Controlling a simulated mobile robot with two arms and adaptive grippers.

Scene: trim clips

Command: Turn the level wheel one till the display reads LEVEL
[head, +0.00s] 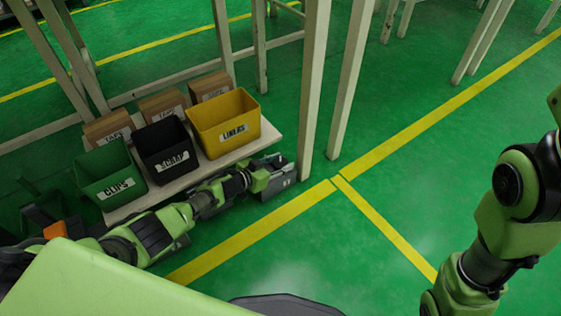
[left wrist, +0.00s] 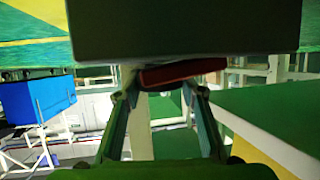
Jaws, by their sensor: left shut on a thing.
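My left gripper (head: 266,172) is low beside the shelf, at the foot of a pale post. It is at a small grey box-like unit (head: 284,184). In the left wrist view, the two fingers of the left gripper (left wrist: 165,90) close in on a red piece (left wrist: 182,72), seen edge-on under a large dark block (left wrist: 185,30). I cannot tell from its shape whether the red piece is the level wheel. No display reading shows in either view. My right arm is at the right of the head view, with its gripper out of the picture.
A low shelf (head: 232,160) holds a green CLIPS bin (head: 108,172), a black SCRAP bin (head: 165,145), a yellow LINERS bin (head: 225,118) and cardboard boxes behind. Pale posts (head: 315,85) stand beside it. Green floor with yellow lines is open at the right.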

